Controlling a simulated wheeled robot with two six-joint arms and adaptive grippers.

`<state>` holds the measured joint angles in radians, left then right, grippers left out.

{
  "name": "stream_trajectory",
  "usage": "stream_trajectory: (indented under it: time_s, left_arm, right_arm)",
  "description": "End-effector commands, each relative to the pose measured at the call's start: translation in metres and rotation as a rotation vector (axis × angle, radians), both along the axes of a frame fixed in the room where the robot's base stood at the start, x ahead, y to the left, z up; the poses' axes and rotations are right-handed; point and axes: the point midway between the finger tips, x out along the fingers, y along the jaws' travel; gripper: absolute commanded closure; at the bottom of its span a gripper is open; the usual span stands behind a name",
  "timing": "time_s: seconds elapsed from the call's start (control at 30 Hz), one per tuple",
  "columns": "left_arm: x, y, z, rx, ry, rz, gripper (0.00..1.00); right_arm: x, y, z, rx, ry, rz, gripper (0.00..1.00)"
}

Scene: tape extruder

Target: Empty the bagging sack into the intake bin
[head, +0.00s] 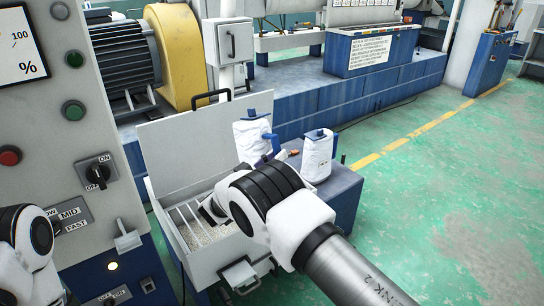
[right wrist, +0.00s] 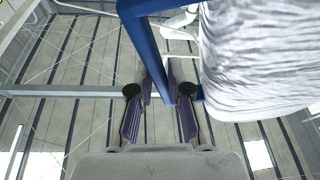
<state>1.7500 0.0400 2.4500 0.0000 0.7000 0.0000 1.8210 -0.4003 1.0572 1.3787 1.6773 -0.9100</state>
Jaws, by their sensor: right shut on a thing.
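A white bagging sack (head: 250,143) with a blue cap and blue handle is in the middle of the head view, behind my right arm. My right gripper (head: 266,158) is at its handle, mostly hidden by my wrist. In the right wrist view the gripper's fingers (right wrist: 165,92) are shut on the blue handle (right wrist: 146,45), with the white sack (right wrist: 262,62) to the right. The intake bin (head: 226,254) stands open at left of my wrist, with pale grains under its bars. My left gripper is out of view.
A second white sack (head: 317,156) with a blue handle stands upright on a blue cabinet (head: 346,190). The bin's raised lid (head: 185,150) stands behind its opening. A control panel (head: 80,130) is at left. Green floor (head: 450,200) is clear at right.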

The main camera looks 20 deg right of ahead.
Motion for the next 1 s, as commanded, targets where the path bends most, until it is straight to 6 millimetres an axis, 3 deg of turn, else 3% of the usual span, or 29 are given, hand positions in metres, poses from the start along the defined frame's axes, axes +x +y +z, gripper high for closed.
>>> stream_trajectory:
  time_s: [0.73, 1.0]
  left_arm:
    - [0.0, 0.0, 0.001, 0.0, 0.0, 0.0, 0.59]
    - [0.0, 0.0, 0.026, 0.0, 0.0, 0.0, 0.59]
  right_arm:
    - [0.0, 0.0, 0.002, 0.0, -0.002, 0.0, 1.0]
    - [-0.001, 0.001, 0.017, -0.03, 0.081, 0.0, 1.0]
